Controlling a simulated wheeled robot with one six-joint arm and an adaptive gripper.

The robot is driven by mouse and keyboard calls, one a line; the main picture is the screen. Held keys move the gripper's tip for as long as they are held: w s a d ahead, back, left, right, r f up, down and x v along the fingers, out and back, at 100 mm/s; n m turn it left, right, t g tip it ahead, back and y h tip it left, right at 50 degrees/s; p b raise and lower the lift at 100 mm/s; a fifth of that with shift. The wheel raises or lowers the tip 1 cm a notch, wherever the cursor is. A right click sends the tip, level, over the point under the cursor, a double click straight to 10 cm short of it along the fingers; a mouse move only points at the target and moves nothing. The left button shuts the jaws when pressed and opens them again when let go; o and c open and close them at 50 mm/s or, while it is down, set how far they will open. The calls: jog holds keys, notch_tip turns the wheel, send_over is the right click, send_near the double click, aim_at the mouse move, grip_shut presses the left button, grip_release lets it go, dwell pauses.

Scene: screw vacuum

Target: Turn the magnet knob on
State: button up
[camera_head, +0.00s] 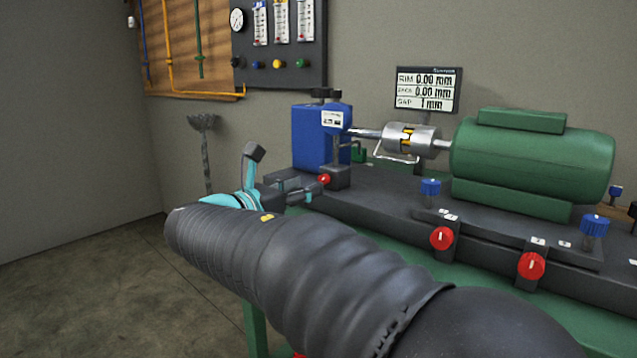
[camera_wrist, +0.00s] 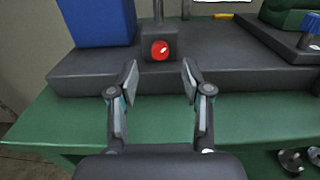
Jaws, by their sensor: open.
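The magnet knob is not labelled legibly. A red knob (camera_wrist: 160,50) with a pale mark sits on the front of a small dark block (camera_wrist: 158,37) in the wrist view, ahead of my gripper (camera_wrist: 158,80) and centred between its fingers. My gripper is open and empty, its fingers apart and short of the knob. In the head view the same red knob (camera_head: 325,179) shows on the block at the foot of the blue pump block (camera_head: 310,137), close to the right of my gripper's fingertips (camera_head: 309,190). My arm hides part of the gripper.
Two more red knobs, left (camera_head: 442,238) and right (camera_head: 531,265), and blue knobs (camera_head: 430,187) are on the dark base below the green motor (camera_head: 532,155). A display (camera_head: 428,91) reads 0.00 mm, 0.00 mm and 1 mm. The green bench front (camera_wrist: 60,118) is clear.

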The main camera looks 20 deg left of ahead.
aim_at(322, 180)
jog(key=shift+x, duration=2.4)
grip_shut()
